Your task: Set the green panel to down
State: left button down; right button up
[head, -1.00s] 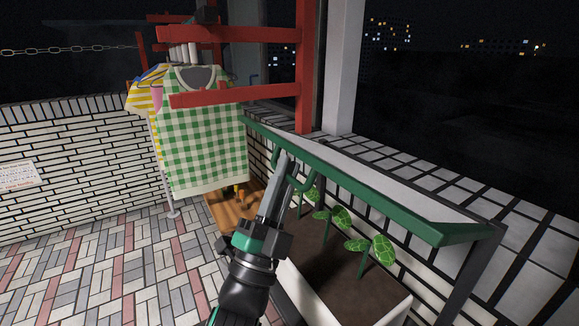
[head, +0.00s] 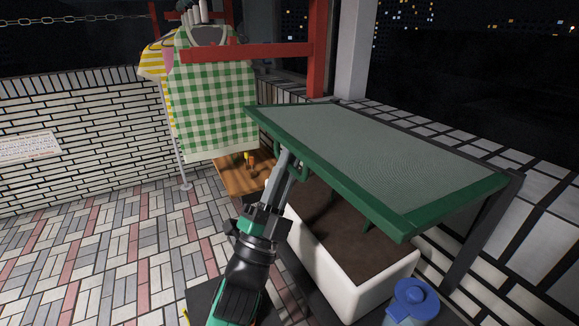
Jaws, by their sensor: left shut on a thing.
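The green panel (head: 380,145) is a green frame filled with pale mesh, in the middle right of the head view. Its top face shows, and it lies like a lid over the planter (head: 334,285), with its near edge apart from and above the planter's rim. A green looped handle (head: 304,172) hangs from the near edge towards its left end. My left gripper (head: 289,163) is shut on this handle, below the panel's edge. Its fingertips are partly hidden by the panel. My right gripper is not in view.
A dark frame (head: 484,228) stands at the panel's right end. A blue watering can (head: 414,298) is by the planter's front corner. The tiled floor at left is clear.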

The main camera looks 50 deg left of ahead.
pick_arm(q)
jog(key=shift+w+f, duration=0.15)
jog(key=shift+f, duration=0.05)
jog(key=c, duration=1.3)
grip_release()
jog(key=shift+o, duration=0.7)
jog(key=shift+w, duration=0.1)
jog(key=shift+r, duration=0.1)
jog(key=s+d+f+p, duration=0.1)
jog(key=s+d, duration=0.2)
jog(key=s, duration=0.3)
jog(key=s+d+f+p, duration=0.1)
jog(key=s+d, duration=0.1)
jog(key=s, duration=0.5)
jog(key=shift+d+p, duration=0.3)
jog(key=shift+d, duration=0.1)
